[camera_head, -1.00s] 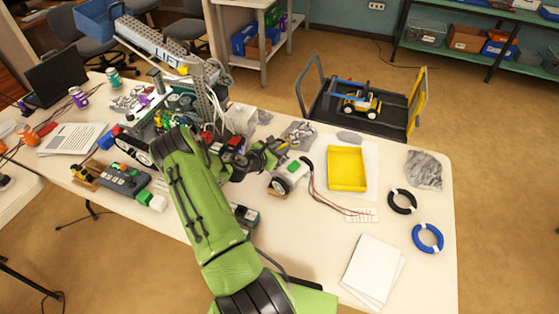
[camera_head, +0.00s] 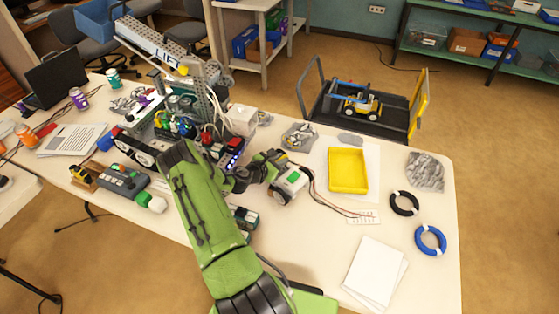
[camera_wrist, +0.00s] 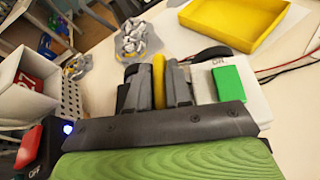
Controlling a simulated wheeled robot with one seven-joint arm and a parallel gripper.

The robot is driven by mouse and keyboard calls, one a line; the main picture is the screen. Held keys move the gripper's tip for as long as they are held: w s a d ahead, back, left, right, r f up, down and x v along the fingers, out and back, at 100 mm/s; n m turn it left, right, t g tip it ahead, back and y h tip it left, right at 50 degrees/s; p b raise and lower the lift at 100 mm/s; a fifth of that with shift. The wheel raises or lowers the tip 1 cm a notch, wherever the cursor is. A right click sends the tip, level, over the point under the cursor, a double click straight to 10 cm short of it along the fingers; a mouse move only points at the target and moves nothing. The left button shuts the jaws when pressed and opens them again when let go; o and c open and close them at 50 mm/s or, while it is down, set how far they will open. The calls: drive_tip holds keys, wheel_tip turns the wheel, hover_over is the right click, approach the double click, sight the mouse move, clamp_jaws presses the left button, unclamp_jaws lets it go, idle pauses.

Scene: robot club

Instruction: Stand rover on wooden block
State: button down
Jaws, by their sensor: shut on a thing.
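The small white rover (camera_head: 291,181) with a green block on top and dark wheels is at the middle of the table in the head view. My gripper (camera_head: 274,166) reaches it from the left. In the wrist view the rover's white body (camera_wrist: 246,99) and green block (camera_wrist: 229,84) show to the right of the fingers. My gripper (camera_wrist: 158,85) is shut on an upright yellow part of the rover.
A yellow tray (camera_head: 347,170) lies right of the rover, with wires between them. A large grey lift model (camera_head: 190,110) stands behind my arm on the left. White papers (camera_head: 374,266) lie at front right.

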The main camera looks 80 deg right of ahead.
drive_tip(key=c, duration=1)
unclamp_jaws()
drive_tip(key=shift+c, duration=0.2)
drive_tip(key=shift+r+p, duration=0.4)
drive_tip(key=shift+p, duration=0.05)
drive_tip(key=shift+a+r+p, duration=0.15)
drive_tip(key=shift+r+p, duration=0.35)
drive_tip(key=shift+r, duration=0.05)
drive_tip(key=v, duration=1.1)
drive_tip(key=shift+w+a, duration=0.2)
drive_tip(key=shift+a, duration=0.15)
drive_tip(key=w+a+r+m+t+y, duration=0.5)
drive_tip(key=a+r, duration=0.3)
drive_tip(key=a, duration=0.3)
drive_tip(key=w+a+r+m+t+y, duration=0.2)
drive_tip(key=w+a+r+m, duration=0.3)
drive_tip(key=w+a+r, duration=0.45)
drive_tip(key=s+a+r+t+y, duration=0.1)
drive_tip(key=s+a+r+y, duration=0.1)
drive_tip(key=a, duration=0.5)
drive_tip(key=s+a+r+t+y, duration=0.1)
drive_tip(key=s+a+r, duration=0.2)
drive_tip(key=s+a, duration=0.4)
drive_tip(key=s+a+r+m+t+y, duration=0.1)
drive_tip(key=s+a+r+t+y, duration=0.1)
drive_tip(key=a, duration=0.6)
drive_tip(key=s+r, duration=0.1)
drive_tip(key=s, duration=0.1)
drive_tip(key=shift+s+r+y, duration=0.3)
